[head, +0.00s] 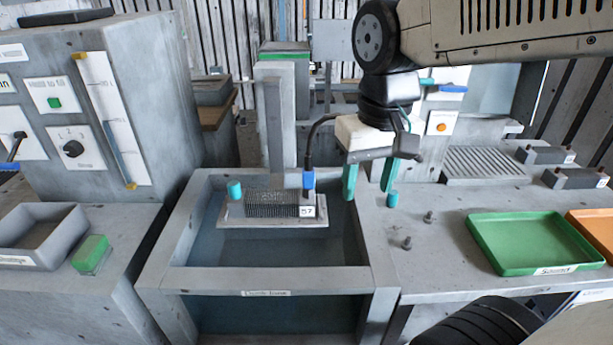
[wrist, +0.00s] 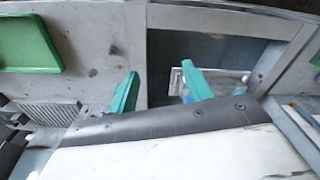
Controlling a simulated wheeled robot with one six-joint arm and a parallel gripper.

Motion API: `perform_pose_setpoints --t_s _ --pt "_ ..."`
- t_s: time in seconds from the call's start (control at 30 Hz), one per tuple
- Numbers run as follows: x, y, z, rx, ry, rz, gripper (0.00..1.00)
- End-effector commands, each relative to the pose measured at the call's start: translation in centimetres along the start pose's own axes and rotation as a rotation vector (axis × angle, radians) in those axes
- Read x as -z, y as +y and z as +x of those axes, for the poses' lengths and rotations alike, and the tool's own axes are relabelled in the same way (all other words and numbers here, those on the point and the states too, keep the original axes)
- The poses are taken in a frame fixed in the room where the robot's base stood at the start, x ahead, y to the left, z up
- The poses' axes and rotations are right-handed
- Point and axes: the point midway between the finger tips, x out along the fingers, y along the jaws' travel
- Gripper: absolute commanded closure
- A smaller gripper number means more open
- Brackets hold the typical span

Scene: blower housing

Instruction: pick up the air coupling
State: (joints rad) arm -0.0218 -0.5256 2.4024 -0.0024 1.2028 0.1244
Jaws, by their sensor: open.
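A blue fitting (head: 308,180) at the end of a black hose (head: 312,138) looks like the air coupling. It sits at the right end of a finned grey block (head: 275,198) with a small numbered label. My gripper (head: 368,194) has teal fingers, spread apart with nothing between them. It is to the right of the blue fitting and apart from it, over the right wall of the tank. In the wrist view the open fingers (wrist: 159,75) also show, with a pale frame edge beside one.
The finned block rests on a pale tray (head: 272,222) over a grey tank (head: 265,280). A green tray (head: 530,243) and small pegs (head: 407,243) are on the right bench.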

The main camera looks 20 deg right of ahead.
Motion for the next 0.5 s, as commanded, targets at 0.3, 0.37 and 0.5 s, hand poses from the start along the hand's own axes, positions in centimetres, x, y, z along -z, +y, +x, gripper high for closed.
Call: perform_pose_setpoints --t_s 0.3,0.37,0.5 --pt "11.5 -2.6 2.0 -0.016 -0.082 0.151 0.5" --pt "12.8 -3.0 2.6 -0.018 -0.089 0.172 0.5" --pt "15.3 -3.5 2.9 -0.019 -0.081 0.233 0.5"
